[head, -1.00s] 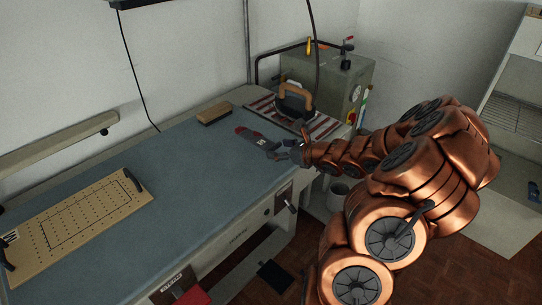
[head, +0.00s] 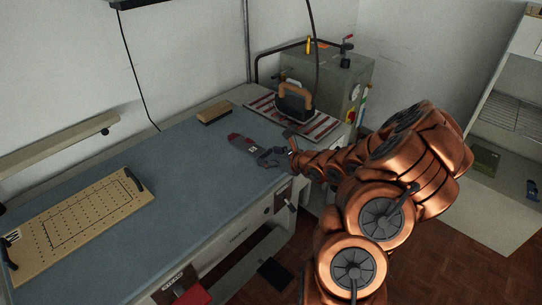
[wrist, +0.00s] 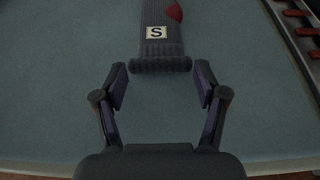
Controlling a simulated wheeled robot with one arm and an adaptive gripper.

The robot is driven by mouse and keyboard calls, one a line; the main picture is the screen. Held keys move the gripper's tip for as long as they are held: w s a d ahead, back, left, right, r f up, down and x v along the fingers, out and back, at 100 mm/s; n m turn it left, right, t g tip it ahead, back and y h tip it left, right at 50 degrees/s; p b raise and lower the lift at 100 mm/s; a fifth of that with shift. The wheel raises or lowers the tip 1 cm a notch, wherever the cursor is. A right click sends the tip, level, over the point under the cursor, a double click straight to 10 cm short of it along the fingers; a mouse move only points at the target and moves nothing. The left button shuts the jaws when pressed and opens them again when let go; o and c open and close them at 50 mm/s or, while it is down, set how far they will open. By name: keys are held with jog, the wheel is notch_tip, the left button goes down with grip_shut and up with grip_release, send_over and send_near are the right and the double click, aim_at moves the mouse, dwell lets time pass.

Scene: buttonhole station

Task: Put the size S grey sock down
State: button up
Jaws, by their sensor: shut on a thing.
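The grey sock (head: 245,146) has a red patch and a white S label. In the wrist view the sock (wrist: 160,48) points away from me, its ribbed cuff between my fingertips. My gripper (wrist: 160,70) is shut on the cuff, with a finger at each side. In the head view my gripper (head: 272,157) is at the front right of the blue table top (head: 190,165). The sock is flat and very low over the blue surface; I cannot tell whether it fully rests on it. The sock's far end is cut off in the wrist view.
An iron (head: 294,102) stands on a red-and-white striped rest (head: 318,127) behind my gripper. A brown brush (head: 214,112) lies at the table's back. A perforated board (head: 80,222) lies at the left. Blue surface between board and sock is clear.

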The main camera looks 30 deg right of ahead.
jog(key=o, duration=0.5)
jog(key=shift+f, duration=0.15)
jog(key=o, duration=0.4)
jog(key=shift+o, duration=0.2)
jog(key=shift+r, duration=0.25)
jog(key=shift+s+d, duration=0.15)
jog(key=shift+s, duration=0.15)
jog(key=b+v, duration=0.1)
jog(key=v, duration=1)
jog(key=shift+s+r, duration=0.15)
jog(key=shift+s, duration=0.05)
